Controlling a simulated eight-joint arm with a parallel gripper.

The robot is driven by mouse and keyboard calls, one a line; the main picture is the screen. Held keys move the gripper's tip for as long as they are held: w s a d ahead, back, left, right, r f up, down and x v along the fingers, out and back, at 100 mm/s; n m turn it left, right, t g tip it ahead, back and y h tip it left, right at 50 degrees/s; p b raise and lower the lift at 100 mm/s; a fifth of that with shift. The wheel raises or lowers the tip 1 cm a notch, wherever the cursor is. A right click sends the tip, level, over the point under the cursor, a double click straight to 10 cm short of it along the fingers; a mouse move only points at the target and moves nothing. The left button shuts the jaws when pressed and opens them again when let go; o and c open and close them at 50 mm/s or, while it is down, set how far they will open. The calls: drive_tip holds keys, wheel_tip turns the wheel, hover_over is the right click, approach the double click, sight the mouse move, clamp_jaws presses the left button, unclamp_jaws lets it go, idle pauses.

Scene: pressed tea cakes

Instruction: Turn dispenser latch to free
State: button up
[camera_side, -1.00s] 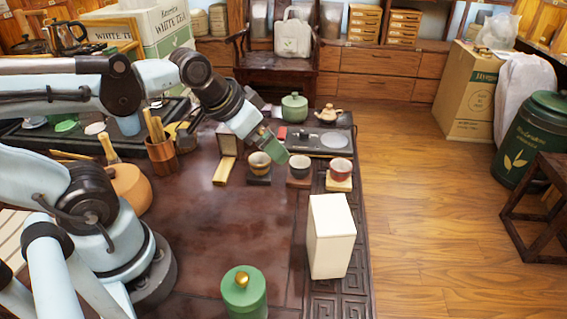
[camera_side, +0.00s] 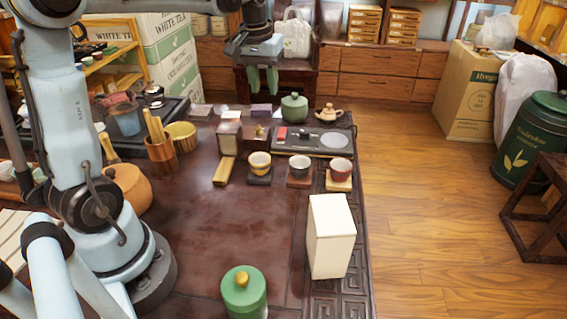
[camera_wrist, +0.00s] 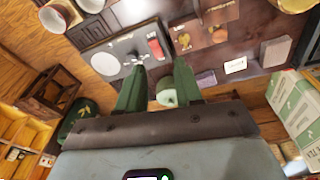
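A dark dispenser-like panel (camera_side: 285,146) lies on the far right part of the table, with a red piece (camera_side: 282,132), a small dark knob (camera_side: 303,133) and a pale round disc (camera_side: 335,139). In the wrist view the panel (camera_wrist: 122,38) shows the red piece (camera_wrist: 154,46) and a pale disc (camera_wrist: 104,63). Which part is the latch, and its setting, I cannot tell for sure. My gripper (camera_side: 262,80) hangs fingers-down, high beyond the table's far edge, apart from the panel. In the wrist view its green fingers (camera_wrist: 160,76) are spread and empty.
A green lidded jar (camera_side: 294,107) and a small teapot (camera_side: 329,113) stand behind the panel. Several cups, including a red one (camera_side: 340,168), stand in front.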

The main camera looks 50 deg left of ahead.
drive_tip(key=n+g, duration=0.1)
drive_tip(key=n, duration=0.1)
hover_over(258, 127)
drive_tip(key=d, duration=0.1)
drive_tip(key=f, duration=0.2)
drive_tip(key=a, duration=0.1)
drive_tip(key=shift+g+h, duration=0.3)
wheel_tip(258, 127, down, 12)
drive_tip(key=shift+f, duration=0.15)
clamp_jaws()
